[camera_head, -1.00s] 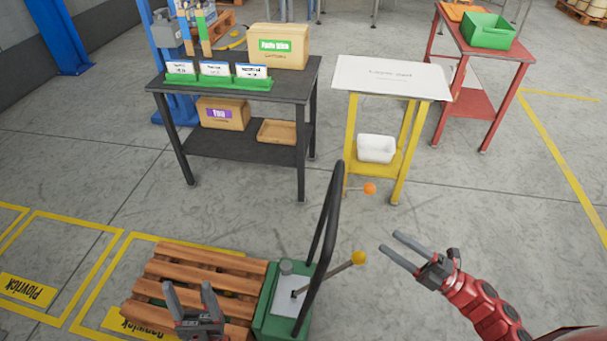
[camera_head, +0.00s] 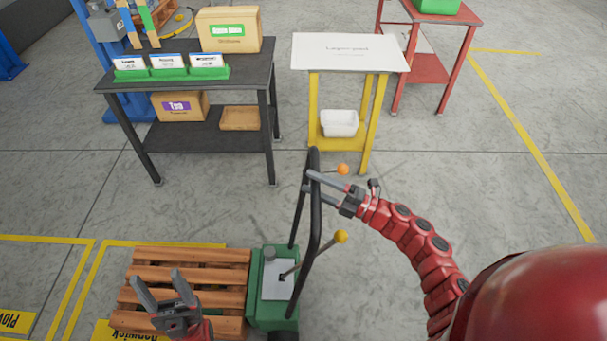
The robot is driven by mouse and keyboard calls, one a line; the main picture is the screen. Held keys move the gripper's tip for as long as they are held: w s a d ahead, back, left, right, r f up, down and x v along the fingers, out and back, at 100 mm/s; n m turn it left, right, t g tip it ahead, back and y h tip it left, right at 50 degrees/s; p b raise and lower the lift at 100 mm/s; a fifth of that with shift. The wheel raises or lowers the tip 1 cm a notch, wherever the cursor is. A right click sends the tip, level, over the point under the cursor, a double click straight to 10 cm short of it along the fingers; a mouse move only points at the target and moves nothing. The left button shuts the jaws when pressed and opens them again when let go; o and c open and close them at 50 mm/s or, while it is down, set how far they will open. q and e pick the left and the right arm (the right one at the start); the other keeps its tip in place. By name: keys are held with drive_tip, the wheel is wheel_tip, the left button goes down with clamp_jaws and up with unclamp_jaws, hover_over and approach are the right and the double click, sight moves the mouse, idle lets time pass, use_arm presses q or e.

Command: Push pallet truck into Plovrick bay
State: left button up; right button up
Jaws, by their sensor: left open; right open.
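The pallet truck (camera_head: 266,318) is green with a tall black loop handle (camera_head: 316,225) and a lever with a yellow knob. A wooden pallet (camera_head: 190,262) sits on it to the left, within the yellow-outlined bay labelled Renwick or similar (camera_head: 118,331). The Plovrick bay label (camera_head: 14,322) shows, partly cut off, at the lower left edge. My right gripper (camera_head: 310,182) is open at the top of the handle, its fingers overlapping the bar; I cannot tell whether they touch it. My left gripper (camera_head: 157,289) is open above the pallet, empty.
A dark workbench (camera_head: 190,80) with boxes and label cards stands behind the truck. A yellow stand (camera_head: 350,52) with a white top and white bin (camera_head: 340,123) is right of it. A red table (camera_head: 430,68) stands further right. Floor at right is clear.

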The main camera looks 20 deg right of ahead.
drive_tip(key=shift+x, duration=1.6)
drive_tip(key=shift+f, duration=0.1)
drive_tip(key=shift+c, duration=0.4)
clamp_jaws()
drive_tip(key=shift+a, duration=0.1)
